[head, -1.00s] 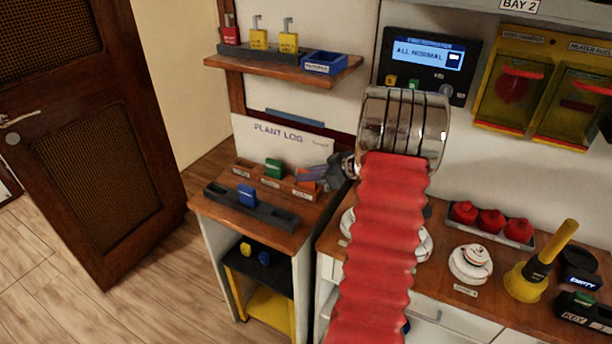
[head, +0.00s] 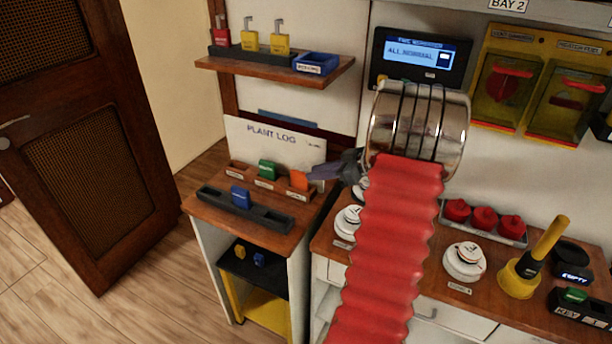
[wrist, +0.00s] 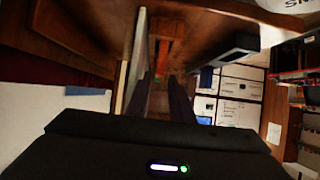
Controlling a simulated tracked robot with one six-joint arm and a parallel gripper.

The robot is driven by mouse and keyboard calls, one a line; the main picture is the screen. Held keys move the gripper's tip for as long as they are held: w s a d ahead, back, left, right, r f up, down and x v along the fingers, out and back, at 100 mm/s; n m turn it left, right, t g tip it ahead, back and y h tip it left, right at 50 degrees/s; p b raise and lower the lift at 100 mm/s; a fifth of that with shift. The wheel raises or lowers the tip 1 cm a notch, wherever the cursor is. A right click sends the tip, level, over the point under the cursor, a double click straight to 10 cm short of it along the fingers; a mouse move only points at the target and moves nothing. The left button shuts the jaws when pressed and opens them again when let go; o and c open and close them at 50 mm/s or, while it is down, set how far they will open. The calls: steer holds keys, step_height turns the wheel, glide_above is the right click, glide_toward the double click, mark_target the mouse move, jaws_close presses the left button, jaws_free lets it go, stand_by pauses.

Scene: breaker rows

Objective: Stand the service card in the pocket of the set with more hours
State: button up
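An orange card (head: 298,180), which I take for the service card, stands at the right end of a low wooden rack (head: 236,170) with small labelled pockets. The labels are too small to read. A green block (head: 267,169) stands in the rack's middle part. My gripper (head: 318,171) is just right of the orange card, apart from it in the head view. In the wrist view, the two dark fingers of my gripper (wrist: 163,82) are spread with nothing held. The orange card (wrist: 162,56) shows beyond them, between their tips.
A dark tray (head: 270,221) with a blue block (head: 240,197) lies in front of the rack. A "PLANT LOG" board (head: 290,143) stands behind. A shelf (head: 300,78) with padlocks hangs above. Detectors (head: 465,262) and a yellow plunger-like tool (head: 522,275) stand on the right counter.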

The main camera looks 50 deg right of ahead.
steer(key=v, duration=0.5)
steer(key=shift+s, duration=0.1)
steer(key=shift+d, duration=0.1)
stand_by(0.7)
